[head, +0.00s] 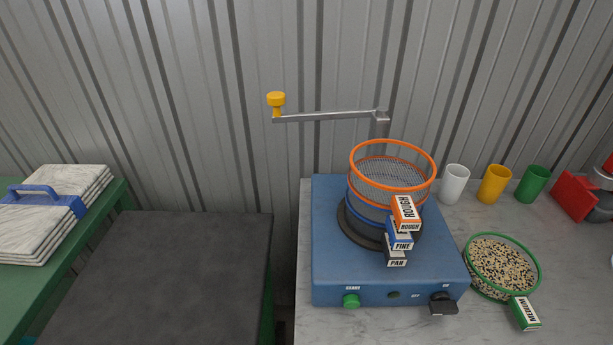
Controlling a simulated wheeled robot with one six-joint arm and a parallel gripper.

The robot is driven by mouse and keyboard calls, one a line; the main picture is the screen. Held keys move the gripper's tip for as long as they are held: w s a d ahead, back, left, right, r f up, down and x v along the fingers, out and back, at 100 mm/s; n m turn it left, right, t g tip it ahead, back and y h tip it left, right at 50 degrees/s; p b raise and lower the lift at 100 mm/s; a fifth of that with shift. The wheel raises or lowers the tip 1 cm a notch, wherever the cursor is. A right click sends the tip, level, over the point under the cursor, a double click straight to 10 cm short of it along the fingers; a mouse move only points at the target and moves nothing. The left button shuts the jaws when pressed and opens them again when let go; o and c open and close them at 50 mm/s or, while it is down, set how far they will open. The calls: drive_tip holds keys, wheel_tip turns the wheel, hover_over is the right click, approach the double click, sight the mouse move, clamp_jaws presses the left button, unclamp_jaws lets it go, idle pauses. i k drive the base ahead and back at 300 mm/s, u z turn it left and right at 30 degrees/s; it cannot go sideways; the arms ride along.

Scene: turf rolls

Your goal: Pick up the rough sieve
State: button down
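The rough sieve (393,165) is the top ring of a stack, with an orange rim, grey mesh and an orange and white tag (405,212) reading ROUGH. Under it sit the blue-rimmed fine sieve, with its FINE tag (400,239), and the dark pan, with its PAN tag (396,257). The stack stands on a blue shaker machine (335,270). The rough sieve looks empty, with its mesh showing through. My gripper is not in view.
A metal arm with a yellow knob (276,100) reaches left behind the stack. A green-rimmed medium sieve (503,266) full of grains lies at right. White (454,184), yellow (492,184) and green (532,184) cups stand behind it. A dark-topped table (170,280) at left is bare.

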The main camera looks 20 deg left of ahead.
sight(397, 176)
drive_tip(key=u, duration=0.4)
drive_tip(key=k, duration=0.35)
drive_tip(key=u, duration=2.15)
drive_tip(key=k, duration=0.85)
drive_tip(key=z, duration=1.4)
drive_tip(key=i, duration=1)
